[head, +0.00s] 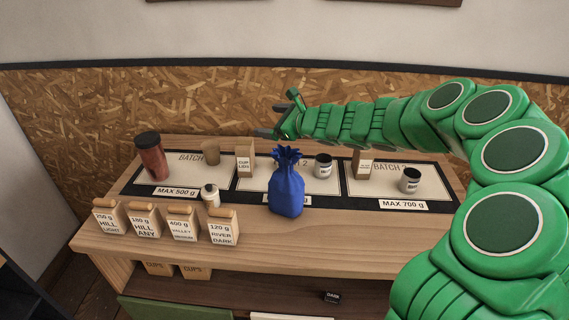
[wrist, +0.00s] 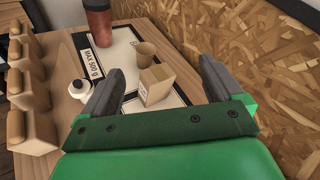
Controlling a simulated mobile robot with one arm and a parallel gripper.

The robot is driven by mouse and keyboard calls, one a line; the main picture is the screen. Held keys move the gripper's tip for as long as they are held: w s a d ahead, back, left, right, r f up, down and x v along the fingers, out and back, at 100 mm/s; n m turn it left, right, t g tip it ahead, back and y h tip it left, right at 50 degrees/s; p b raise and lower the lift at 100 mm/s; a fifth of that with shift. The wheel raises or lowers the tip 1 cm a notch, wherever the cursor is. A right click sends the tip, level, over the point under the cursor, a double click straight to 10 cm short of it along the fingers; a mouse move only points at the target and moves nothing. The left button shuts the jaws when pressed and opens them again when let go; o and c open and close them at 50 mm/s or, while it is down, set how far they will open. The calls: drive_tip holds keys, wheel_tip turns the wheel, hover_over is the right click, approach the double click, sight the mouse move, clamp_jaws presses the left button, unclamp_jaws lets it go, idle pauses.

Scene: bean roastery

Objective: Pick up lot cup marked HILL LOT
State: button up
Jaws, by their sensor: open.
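I cannot read HILL LOT on any cup. A plain brown cup (head: 210,152) stands on the left batch mat; it also shows in the wrist view (wrist: 146,54). A similar, darker cup with a small label (head: 410,186) stands on the right mat. My gripper (head: 278,116) is open and empty above the back of the table, pointing left. In the wrist view, a small box (wrist: 157,93) and the brown cup appear beyond and between the open fingers (wrist: 160,68).
A blue tied bag (head: 286,190) stands at the middle mat's front. A red-brown canister (head: 151,160), a small white jar (head: 210,198) and a cup lids box (head: 244,160) stand left. Several labelled blocks (head: 182,226) line the front-left edge. A chipboard wall (head: 80,110) rises behind.

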drive_tip(key=w+d+f+m+h, duration=0.1)
drive_tip(key=w+d+f+m, duration=0.1)
drive_tip(key=f, duration=0.4)
drive_tip(key=w+d+f+m+t+h, duration=0.1)
drive_tip(key=w+d+f+m, duration=0.1)
drive_tip(key=f, duration=0.5)
drive_tip(key=w+d+f+m+h, duration=0.1)
drive_tip(key=w+d+f+m, duration=0.1)
drive_tip(key=f, duration=0.5)
drive_tip(key=shift+w+d+f+m+t, duration=0.15)
drive_tip(key=shift+w+m+t, duration=0.25)
drive_tip(key=shift+w+m, duration=0.45)
drive_tip(key=shift+x, duration=3.35)
drive_tip(key=shift+w+a, duration=0.2)
drive_tip(key=shift+w, duration=0.2)
drive_tip(key=c, duration=1.2)
